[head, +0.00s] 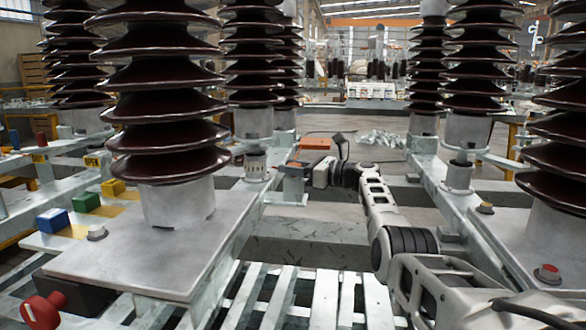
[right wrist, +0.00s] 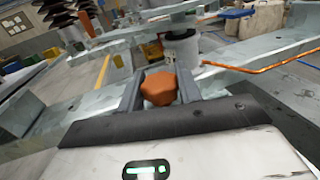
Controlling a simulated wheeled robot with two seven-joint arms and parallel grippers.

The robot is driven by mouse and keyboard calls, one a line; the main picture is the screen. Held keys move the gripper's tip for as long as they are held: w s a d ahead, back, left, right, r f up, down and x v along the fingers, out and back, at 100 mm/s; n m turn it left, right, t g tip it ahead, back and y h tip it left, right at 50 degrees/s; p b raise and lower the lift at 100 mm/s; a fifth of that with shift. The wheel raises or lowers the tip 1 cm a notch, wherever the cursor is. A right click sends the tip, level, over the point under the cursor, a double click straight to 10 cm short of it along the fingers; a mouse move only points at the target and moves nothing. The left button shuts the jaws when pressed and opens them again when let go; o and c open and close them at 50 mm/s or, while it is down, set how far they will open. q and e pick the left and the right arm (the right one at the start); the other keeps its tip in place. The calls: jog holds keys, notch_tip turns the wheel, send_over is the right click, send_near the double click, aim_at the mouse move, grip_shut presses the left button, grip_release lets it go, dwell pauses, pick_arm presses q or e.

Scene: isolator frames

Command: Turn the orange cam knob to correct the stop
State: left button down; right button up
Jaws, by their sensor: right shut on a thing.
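The orange cam knob (right wrist: 159,88) is a faceted, rounded piece in the middle of the right wrist view. My right gripper (right wrist: 160,84) has one dark finger on each side of it and is shut on it. The finger tips and the knob's mounting behind it are partly hidden. In the head view my right gripper (head: 309,172) reaches in from the right to a small grey post on the frame. The knob cannot be made out clearly there. The stop cannot be told apart in either view. My left gripper is not in view.
Tall brown ribbed insulators (head: 165,95) stand on grey steel frames on both sides. Blue (head: 53,221), green (head: 86,201) and yellow (head: 112,187) blocks lie at left. A flat orange object (head: 314,144) shows behind my gripper. White slats (head: 325,297) cross the front.

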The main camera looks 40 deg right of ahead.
jog(key=shift+a+f, duration=0.1)
jog(key=shift+f, duration=0.05)
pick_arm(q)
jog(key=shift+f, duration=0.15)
pick_arm(e)
jog(key=o, duration=1)
jog(key=shift+s, duration=0.1)
jog(key=shift+s+d, duration=0.25)
pick_arm(q)
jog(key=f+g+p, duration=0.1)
jog(key=p, duration=0.1)
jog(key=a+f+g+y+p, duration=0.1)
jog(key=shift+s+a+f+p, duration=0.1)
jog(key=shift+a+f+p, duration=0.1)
jog(key=shift+p, duration=0.15)
pick_arm(e)
jog(key=v, duration=1.5)
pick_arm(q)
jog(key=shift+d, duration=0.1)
